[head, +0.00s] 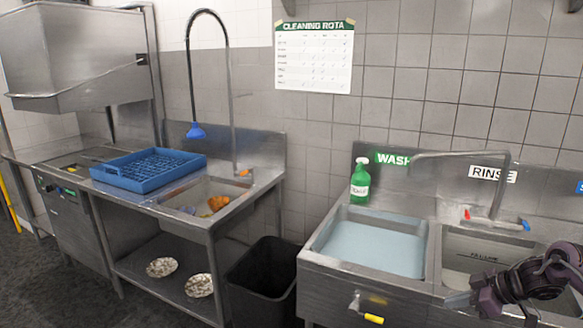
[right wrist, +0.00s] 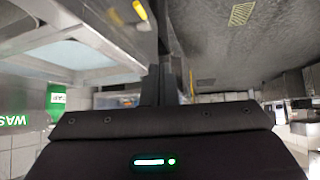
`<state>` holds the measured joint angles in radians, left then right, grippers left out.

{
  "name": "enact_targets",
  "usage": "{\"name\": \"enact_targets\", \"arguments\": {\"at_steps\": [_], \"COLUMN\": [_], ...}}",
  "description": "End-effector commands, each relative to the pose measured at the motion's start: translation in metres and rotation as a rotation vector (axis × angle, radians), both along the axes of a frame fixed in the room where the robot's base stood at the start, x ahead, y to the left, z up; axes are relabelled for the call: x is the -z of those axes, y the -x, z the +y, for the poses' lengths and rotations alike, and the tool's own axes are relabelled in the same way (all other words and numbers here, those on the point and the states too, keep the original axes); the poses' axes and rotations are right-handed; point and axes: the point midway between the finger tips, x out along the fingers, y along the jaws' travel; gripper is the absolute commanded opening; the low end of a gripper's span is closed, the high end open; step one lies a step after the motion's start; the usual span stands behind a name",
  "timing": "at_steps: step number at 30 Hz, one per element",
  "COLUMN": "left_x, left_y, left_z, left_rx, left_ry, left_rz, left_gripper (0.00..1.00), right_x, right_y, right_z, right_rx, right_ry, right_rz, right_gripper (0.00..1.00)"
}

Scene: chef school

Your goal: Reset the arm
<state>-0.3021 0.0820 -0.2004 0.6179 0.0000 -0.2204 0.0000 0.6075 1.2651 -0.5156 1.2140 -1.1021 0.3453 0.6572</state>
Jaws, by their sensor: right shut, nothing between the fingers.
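My right arm comes in at the lower right of the head view, and its gripper (head: 459,299) is in front of the rinse sink (head: 486,247). In the right wrist view the two fingers of this gripper (right wrist: 161,84) lie together, shut and empty. My left gripper is in neither view.
The wash sink (head: 322,262) holds pale water, with a green bottle (head: 360,183) on its back ledge. A faucet (head: 498,190) rises behind the rinse sink. A black bin (head: 263,275) stands left of the sinks. A blue rack (head: 148,169) sits on the left counter.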

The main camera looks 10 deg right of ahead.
Motion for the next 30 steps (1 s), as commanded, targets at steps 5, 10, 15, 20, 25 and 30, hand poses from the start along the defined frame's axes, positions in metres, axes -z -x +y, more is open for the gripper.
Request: {"name": "enact_targets", "arguments": {"at_steps": [5, 10, 15, 20, 25, 30], "left_x": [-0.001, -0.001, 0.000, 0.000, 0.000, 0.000], "left_y": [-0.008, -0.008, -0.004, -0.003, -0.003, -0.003], "left_z": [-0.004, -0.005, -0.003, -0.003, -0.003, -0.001], "left_rx": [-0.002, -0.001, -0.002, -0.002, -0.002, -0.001], "left_ry": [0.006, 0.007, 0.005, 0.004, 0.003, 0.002], "left_rz": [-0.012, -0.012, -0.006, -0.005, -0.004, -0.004], "left_gripper": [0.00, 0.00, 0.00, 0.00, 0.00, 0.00], "right_x": [0.049, 0.112, 0.211, 0.319, 0.415, 0.488], "right_y": [-0.012, -0.018, -0.004, 0.045, 0.126, 0.227], "right_z": [0.016, 0.034, 0.063, 0.094, 0.129, 0.168], "right_rx": [0.011, 0.042, 0.119, 0.227, 0.334, 0.418], "right_ry": [-0.008, -0.010, -0.005, 0.032, 0.091, 0.160], "right_rz": [-0.022, -0.040, -0.030, 0.032, 0.144, 0.290], "right_gripper": [0.00, 0.00, 0.00, 0.00, 0.00, 0.00]}}
